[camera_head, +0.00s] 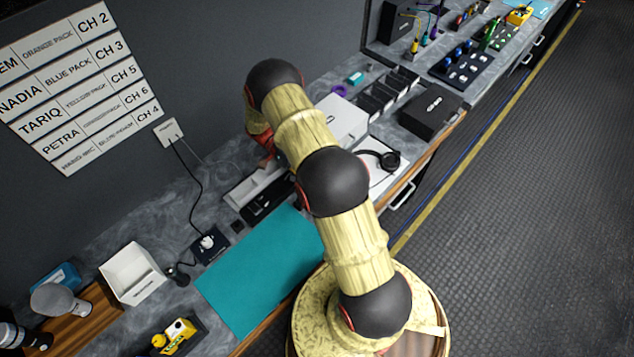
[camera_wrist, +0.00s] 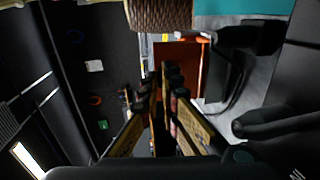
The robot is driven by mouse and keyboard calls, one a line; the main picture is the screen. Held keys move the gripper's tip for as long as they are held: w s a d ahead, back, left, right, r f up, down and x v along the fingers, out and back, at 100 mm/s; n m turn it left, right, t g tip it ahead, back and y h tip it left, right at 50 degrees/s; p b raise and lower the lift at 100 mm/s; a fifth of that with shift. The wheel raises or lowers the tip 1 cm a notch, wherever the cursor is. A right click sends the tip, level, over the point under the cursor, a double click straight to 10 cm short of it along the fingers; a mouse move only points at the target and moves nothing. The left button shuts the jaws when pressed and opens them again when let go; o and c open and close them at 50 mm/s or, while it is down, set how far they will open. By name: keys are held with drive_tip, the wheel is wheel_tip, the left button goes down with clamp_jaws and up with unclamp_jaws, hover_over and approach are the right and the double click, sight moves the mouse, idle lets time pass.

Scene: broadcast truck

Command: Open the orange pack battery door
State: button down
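An orange-brown surface (camera_wrist: 180,58) shows just beyond my fingertips in the wrist view. It may be the orange pack, but it is dark and partly covered, and I cannot make out a battery door. My gripper (camera_wrist: 158,85) points at it with dark fingertips close together. The gap between them is narrow and shadowed, and I cannot tell whether they touch anything. In the head view my arm bends over the counter and hides most of the gripper and the spot below it.
A teal mat (camera_head: 265,270) lies left of my arm. A white open bin (camera_head: 133,272) and a yellow pack (camera_head: 177,337) in a dark holder are further left. A white box (camera_head: 342,120), headphones (camera_head: 388,160) and a black case (camera_head: 430,113) stand right of my arm. The floor aisle is clear.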

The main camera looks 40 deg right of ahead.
drive_tip(key=c, duration=2)
unclamp_jaws()
drive_tip(key=shift+c, duration=0.2)
drive_tip(key=v, duration=0.7)
drive_tip(key=shift+w, duration=0.2)
